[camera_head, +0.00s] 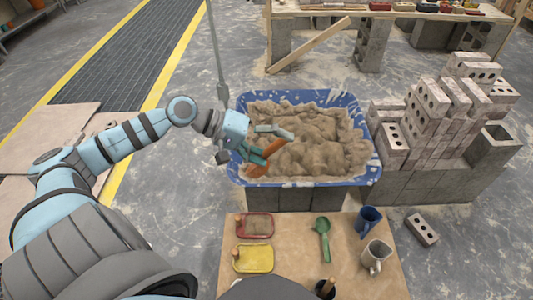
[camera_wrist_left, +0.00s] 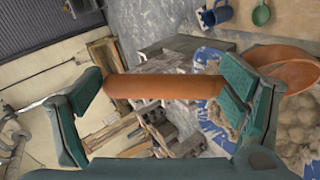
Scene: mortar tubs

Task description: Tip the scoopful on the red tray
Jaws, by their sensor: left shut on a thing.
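My left gripper (camera_head: 264,143) is over the near left part of the blue mortar tub (camera_head: 232,172), shut on an orange scoop (camera_head: 258,168). In the left wrist view the scoop's round handle (camera_wrist_left: 165,87) lies across between the two fingers, and its bowl (camera_wrist_left: 290,66) is at the right. I cannot tell how much the bowl holds. The red tray (camera_head: 256,238) lies on the board in front of the tub, with a rough brown inside. My right gripper is not in view.
A yellow tray (camera_head: 253,260), green scoop (camera_head: 322,238), blue mug (camera_head: 368,219) and pale mug (camera_head: 376,257) share the board (camera_head: 297,255). Stacked bricks (camera_head: 440,115) stand right of the tub. A grey pole (camera_head: 215,50) rises behind the gripper.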

